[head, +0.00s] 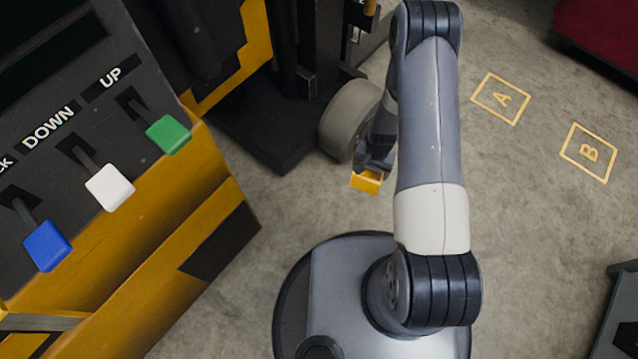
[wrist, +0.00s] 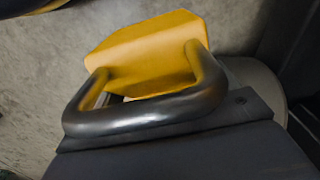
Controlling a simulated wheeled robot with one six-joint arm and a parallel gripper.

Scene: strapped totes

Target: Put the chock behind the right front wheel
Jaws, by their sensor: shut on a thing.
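The yellow chock (head: 366,182) hangs at the end of my gripper (head: 374,166) in the head view, just below and right of a grey wheel (head: 343,118). The arm hides part of the wheel. In the wrist view the chock (wrist: 150,50) shows a yellow sloped body behind a dark looped handle (wrist: 150,112). My gripper is shut on the chock; its fingertips are hard to make out. I cannot tell whether the chock touches the floor or the wheel.
The yellow and black truck (head: 230,60) stands at the upper left. A console with green (head: 168,134), white (head: 109,187) and blue (head: 47,246) levers is at left. Floor squares A (head: 501,98) and B (head: 588,153) are empty. Dark furniture (head: 617,320) stands lower right.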

